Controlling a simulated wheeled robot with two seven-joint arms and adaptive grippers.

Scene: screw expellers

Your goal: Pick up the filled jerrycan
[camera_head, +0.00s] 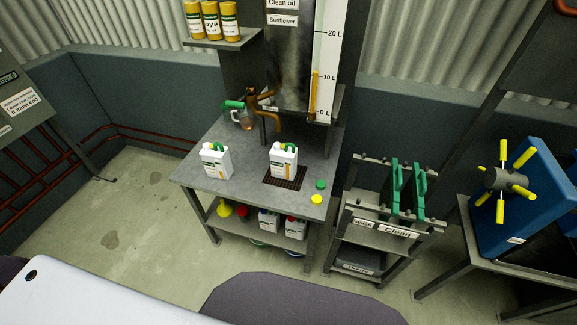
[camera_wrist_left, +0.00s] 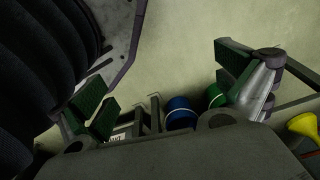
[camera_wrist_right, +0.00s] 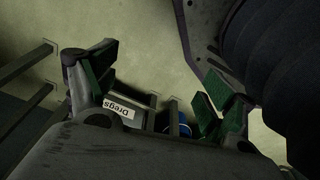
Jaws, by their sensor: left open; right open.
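Two white jerrycans with green handles stand upright on the grey metal table in the head view. One jerrycan (camera_head: 215,162) is on the left part of the tabletop (camera_head: 238,185). The other jerrycan (camera_head: 283,161) stands at the dark drain grate (camera_head: 285,183), below the brass tap (camera_head: 265,110) of the oil tank. I cannot tell from the picture which one is filled. My left gripper (camera_wrist_left: 165,88) is open and empty in the left wrist view. My right gripper (camera_wrist_right: 158,85) is open and empty in the right wrist view. Neither gripper shows in the head view.
A green cap (camera_head: 320,184) and a yellow cap (camera_head: 317,199) lie on the table's right edge. A rack (camera_head: 385,215) with green plates is to the right, beside a blue machine part (camera_head: 525,200). Several containers fill the lower shelf.

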